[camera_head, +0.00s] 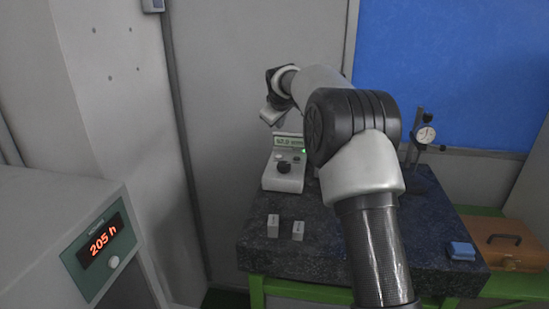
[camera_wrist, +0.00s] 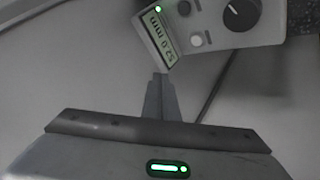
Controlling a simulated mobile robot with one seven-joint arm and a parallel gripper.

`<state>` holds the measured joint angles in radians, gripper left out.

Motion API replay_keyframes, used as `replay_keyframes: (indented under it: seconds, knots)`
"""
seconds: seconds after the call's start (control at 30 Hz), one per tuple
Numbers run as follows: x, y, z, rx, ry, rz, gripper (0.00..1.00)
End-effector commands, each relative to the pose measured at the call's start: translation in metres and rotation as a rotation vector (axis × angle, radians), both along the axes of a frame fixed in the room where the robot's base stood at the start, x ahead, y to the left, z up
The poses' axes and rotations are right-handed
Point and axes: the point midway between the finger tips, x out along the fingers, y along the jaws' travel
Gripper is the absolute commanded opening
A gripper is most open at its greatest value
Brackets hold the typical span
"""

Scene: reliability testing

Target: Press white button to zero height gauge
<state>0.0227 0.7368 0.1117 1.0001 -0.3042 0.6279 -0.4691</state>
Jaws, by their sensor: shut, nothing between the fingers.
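The height gauge's display unit (camera_head: 284,175) is a pale box at the back left of the dark granite table, with a lit screen and a dark knob. In the wrist view the unit (camera_wrist: 215,18) is at the top right, its screen (camera_wrist: 161,38) upside down and seeming to read 52.0 mm. The white button (camera_wrist: 196,41) sits beside the screen, below the dark knob (camera_wrist: 241,13). My gripper (camera_head: 272,115) is above and slightly left of the unit in the head view. In the wrist view its fingers (camera_wrist: 160,76) are together and empty, apart from the button.
The granite table (camera_head: 330,245) bears two small pale blocks (camera_head: 285,228), a blue block (camera_head: 461,251) and a dial indicator stand (camera_head: 419,140). A cabinet (camera_head: 50,215) with a red "205 h" display stands left. A brown case (camera_head: 505,243) is at right.

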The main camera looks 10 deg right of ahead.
Motion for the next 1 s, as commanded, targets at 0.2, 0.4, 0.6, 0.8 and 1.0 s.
replay_keyframes:
  seconds: [0.2,0.4,0.6,0.8,1.0]
  knots:
    - [0.0,0.001,-0.006,0.0,0.001,0.002,0.0]
    - [0.0,0.001,-0.025,0.0,0.001,0.002,0.0]
    - [0.0,0.001,-0.054,0.0,0.001,0.002,0.0]
    - [0.0,0.001,-0.079,-0.001,0.004,0.002,0.0]
    - [0.0,0.001,-0.089,0.0,0.001,0.002,0.0]
